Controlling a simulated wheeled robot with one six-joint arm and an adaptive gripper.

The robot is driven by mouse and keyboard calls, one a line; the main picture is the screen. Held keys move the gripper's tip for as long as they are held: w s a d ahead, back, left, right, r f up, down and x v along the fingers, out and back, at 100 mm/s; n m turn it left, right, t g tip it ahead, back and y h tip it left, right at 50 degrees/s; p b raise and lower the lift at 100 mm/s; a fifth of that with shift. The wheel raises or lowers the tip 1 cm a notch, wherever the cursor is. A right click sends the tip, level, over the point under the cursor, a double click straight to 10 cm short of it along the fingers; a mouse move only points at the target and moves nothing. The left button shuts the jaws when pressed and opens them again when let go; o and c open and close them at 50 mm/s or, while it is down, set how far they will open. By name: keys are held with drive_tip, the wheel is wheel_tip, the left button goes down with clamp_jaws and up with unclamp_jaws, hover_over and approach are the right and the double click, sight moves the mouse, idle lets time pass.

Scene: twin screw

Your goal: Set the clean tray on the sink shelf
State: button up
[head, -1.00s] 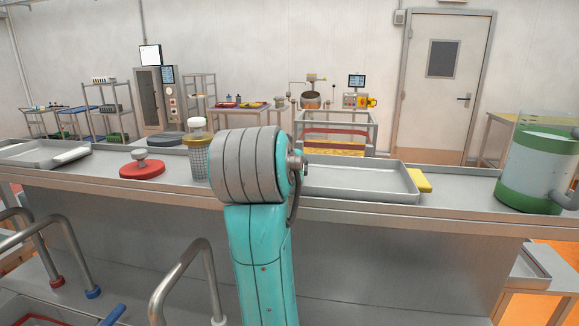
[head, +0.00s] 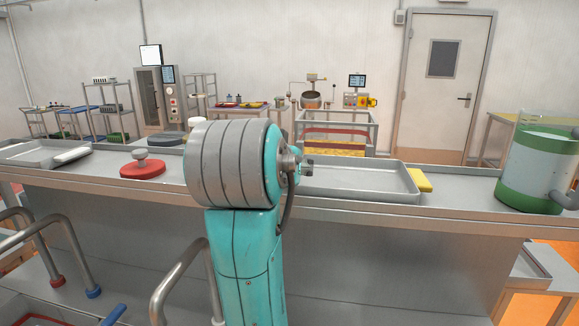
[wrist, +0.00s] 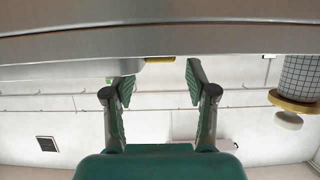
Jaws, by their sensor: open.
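An empty grey metal tray (head: 400,197) lies on the steel counter, right of my arm, which hides its left end. A second shallow tray (head: 22,163) with a pale flat piece in it lies at the counter's far left. I cannot tell which one is the clean tray. My gripper (wrist: 158,86) shows in the wrist view with its two green-padded fingers apart and nothing between them. It faces a long metal edge (wrist: 160,40) that crosses the top of that view. In the head view my gripper is hidden by my arm. I cannot make out the sink shelf.
A red disc with a knob (head: 142,170) stands left of my arm. A yellow block (head: 418,180) touches the tray's right side. A green and white pot (head: 535,170) stands at right. Curved metal pipes (head: 180,275) rise at lower left. A mesh jar (wrist: 302,75) shows at the wrist view's right.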

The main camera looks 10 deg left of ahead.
drive_tip(key=v, duration=0.8)
